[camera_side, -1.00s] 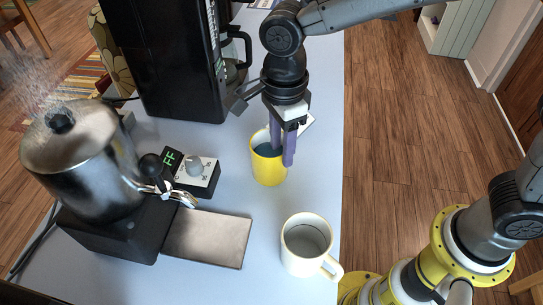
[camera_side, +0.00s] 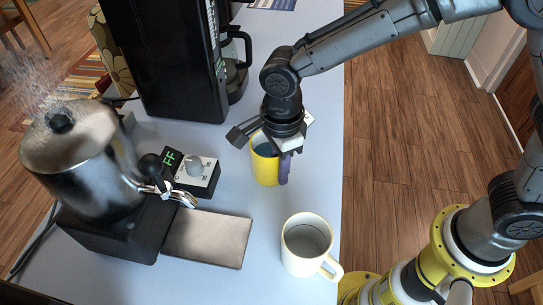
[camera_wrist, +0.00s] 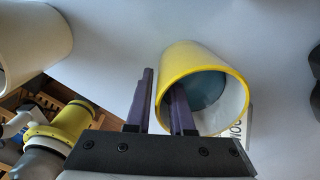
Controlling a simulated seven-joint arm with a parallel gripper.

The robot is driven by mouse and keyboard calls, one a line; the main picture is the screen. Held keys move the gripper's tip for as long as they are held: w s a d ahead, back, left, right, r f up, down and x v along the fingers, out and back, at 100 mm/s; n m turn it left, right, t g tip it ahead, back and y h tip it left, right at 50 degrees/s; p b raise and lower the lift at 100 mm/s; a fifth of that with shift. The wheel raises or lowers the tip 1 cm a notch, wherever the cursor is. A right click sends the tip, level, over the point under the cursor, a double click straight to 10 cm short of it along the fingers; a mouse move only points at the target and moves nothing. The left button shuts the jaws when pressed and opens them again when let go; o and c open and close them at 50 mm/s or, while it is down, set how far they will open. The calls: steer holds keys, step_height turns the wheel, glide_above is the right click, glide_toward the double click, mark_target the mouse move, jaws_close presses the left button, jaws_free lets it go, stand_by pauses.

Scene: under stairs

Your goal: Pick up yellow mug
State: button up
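The yellow mug (camera_side: 263,172) stands upright on the pale table in the side view, with a white inside and something dark blue-teal in it. It also shows in the wrist view (camera_wrist: 185,62), its mouth towards my gripper. My gripper (camera_wrist: 162,100) has two purple fingers astride the mug's wall: one reaches inside the mouth, the other is outside with a visible gap to the wall. In the side view, my gripper (camera_side: 281,168) is at the mug's right rim. One finger shows outside, and the mug and wrist hide the other.
A white mug (camera_side: 305,243) stands nearer the camera. A black coffee machine (camera_side: 165,60) stands behind. A steaming metal pot (camera_side: 80,160), a control box with a knob (camera_side: 194,172) and a flat metal plate (camera_side: 207,238) are left. The table's right edge is close to my gripper.

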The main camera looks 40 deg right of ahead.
jaws_close()
stand_by(1.1)
